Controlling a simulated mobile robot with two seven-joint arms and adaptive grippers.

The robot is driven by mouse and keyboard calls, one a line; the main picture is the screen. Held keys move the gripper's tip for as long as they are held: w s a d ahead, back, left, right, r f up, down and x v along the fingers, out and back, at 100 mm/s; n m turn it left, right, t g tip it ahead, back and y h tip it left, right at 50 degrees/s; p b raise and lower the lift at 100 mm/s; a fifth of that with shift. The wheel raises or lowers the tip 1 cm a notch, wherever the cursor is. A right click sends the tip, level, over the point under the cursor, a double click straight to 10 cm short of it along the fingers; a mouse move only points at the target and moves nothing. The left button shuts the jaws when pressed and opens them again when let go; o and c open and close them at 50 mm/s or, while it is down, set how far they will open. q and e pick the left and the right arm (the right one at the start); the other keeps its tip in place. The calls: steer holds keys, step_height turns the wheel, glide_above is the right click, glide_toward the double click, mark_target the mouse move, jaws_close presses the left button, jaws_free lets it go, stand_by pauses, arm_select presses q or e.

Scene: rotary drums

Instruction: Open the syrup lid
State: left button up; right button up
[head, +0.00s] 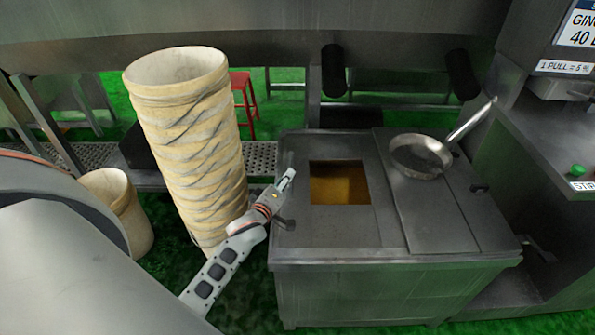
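A grey metal syrup box (330,255) stands right of centre. A square opening (340,185) in its top shows amber syrup inside. A flat panel (440,220) covers the right part of the top, with a dark handle (480,188) at its right edge. Another small handle (283,223) sits at the box's left edge. I cannot tell which panel is the lid. My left gripper (287,180) is above the box's left edge, left of the opening and just beyond the left handle. Its fingers are too small to read, and I see nothing held. My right gripper is out of view.
A pan (420,157) lies on the right panel, its handle pointing up and right. A tall stack of cream buckets (190,140) stands left of the box, close behind my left arm. A dispenser (555,100) stands at right. The floor is green.

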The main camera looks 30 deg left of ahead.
arm_select(q)
steer(key=b+x, duration=0.1)
steer(key=x, duration=0.5)
steer(key=shift+d, duration=0.1)
jaws_close()
